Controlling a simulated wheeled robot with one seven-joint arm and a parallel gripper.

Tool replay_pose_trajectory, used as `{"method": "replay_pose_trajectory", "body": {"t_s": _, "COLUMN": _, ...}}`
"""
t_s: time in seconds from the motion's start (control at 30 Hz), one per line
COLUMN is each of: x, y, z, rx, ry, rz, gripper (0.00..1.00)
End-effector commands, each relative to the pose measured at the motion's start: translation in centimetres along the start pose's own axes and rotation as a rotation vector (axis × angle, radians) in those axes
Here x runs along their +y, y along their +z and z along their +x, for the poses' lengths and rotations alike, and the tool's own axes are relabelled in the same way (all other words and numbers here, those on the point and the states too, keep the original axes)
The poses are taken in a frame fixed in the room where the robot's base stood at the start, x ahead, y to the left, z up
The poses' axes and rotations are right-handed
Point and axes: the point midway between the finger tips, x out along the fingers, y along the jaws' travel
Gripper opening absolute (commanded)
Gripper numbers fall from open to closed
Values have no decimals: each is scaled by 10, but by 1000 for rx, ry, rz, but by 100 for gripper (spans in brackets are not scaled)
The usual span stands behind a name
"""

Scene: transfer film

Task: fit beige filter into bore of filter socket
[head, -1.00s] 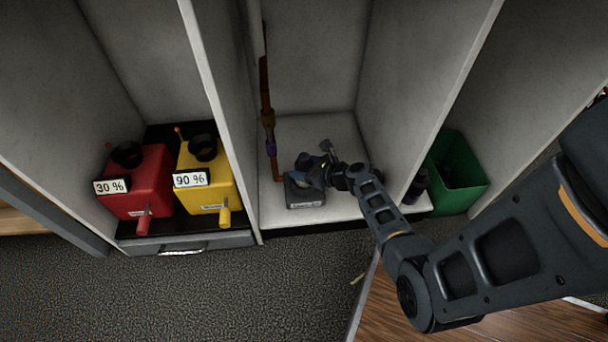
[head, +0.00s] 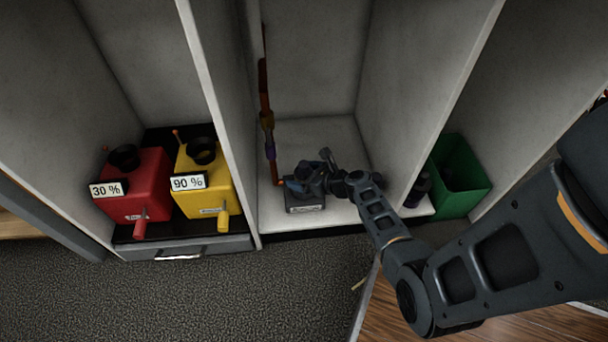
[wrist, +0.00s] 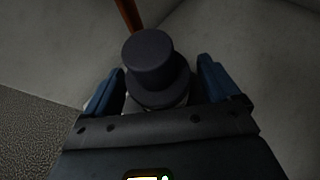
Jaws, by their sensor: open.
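A grey block with a white label, which looks like the filter socket (head: 305,208), sits on the white shelf of the middle bay in the head view. My gripper (head: 303,182) is over the block and hides its top and bore. In the wrist view, my gripper's (wrist: 162,68) two blue fingers are apart, one on each side of a dark stepped round piece (wrist: 150,60). I cannot tell whether the fingers touch it. A pale patch shows below it. No clearly beige filter is visible now, and I cannot tell whether one is in the bore.
An orange pipe (head: 264,100) runs down just left of the block. Upright panels close off both sides of the bay. A red box (head: 140,185) and a yellow box (head: 205,180) stand at left. A green bin (head: 468,190) and a dark object (head: 418,188) are at right.

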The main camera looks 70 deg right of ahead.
Motion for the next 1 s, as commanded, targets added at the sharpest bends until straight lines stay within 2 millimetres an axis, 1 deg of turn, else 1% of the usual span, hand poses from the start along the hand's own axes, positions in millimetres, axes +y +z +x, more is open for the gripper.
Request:
{"method": "replay_pose_trajectory", "body": {"t_s": 0.1, "x": 0, "y": 4, "z": -3, "rx": 0, "ry": -1, "rz": 1, "gripper": 89}}
{"method": "replay_pose_trajectory", "body": {"t_s": 0.17, "x": 0, "y": 4, "z": -10, "rx": 0, "ry": -2, "rz": 2, "gripper": 89}}
{"method": "replay_pose_trajectory", "body": {"t_s": 0.27, "x": 0, "y": 6, "z": -28, "rx": 0, "ry": -1, "rz": 3, "gripper": 89}}
{"method": "replay_pose_trajectory", "body": {"t_s": 0.5, "x": 1, "y": 6, "z": -78, "rx": 0, "ry": -1, "rz": 2, "gripper": 89}}
{"method": "replay_pose_trajectory", "body": {"t_s": 0.6, "x": 0, "y": 5, "z": -95, "rx": 0, "ry": 0, "rz": 1, "gripper": 89}}
{"method": "replay_pose_trajectory", "body": {"t_s": 0.7, "x": 1, "y": 4, "z": -108, "rx": 0, "ry": 1, "rz": 1, "gripper": 89}}
{"method": "replay_pose_trajectory", "body": {"t_s": 0.83, "x": 0, "y": 3, "z": -118, "rx": -1, "ry": 0, "rz": 0, "gripper": 89}}
{"method": "replay_pose_trajectory", "body": {"t_s": 0.97, "x": 1, "y": 2, "z": -121, "rx": 1, "ry": 2, "rz": -2, "gripper": 89}}
{"method": "replay_pose_trajectory", "body": {"t_s": 1.0, "x": 4, "y": 1, "z": -122, "rx": 5, "ry": 3, "rz": -12, "gripper": 89}}
